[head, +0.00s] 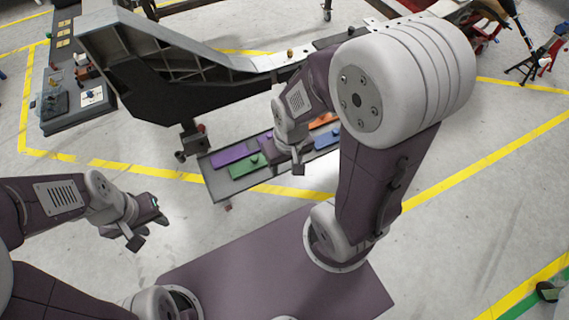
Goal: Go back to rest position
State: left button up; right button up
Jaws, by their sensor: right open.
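My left gripper (148,226) hangs over bare floor at the left, away from the tray and the fixture. I see nothing held in it, but its jaw gap is not clear. My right gripper (289,158) is open above the middle of a long grey tray (221,196), with its arm reaching across from the right. Its fingers hide part of the tray, and whether they touch anything there cannot be told.
The tray holds purple (233,152), green (246,166), blue (326,138) and orange (322,121) pieces. A large grey chassis fixture (180,45) stands behind it. A dark bench (75,118) stands at the far left.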

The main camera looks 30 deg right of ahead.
notch_tip(320, 180, up, 14)
jog(key=p, duration=1.3)
jog(key=shift+f, duration=0.25)
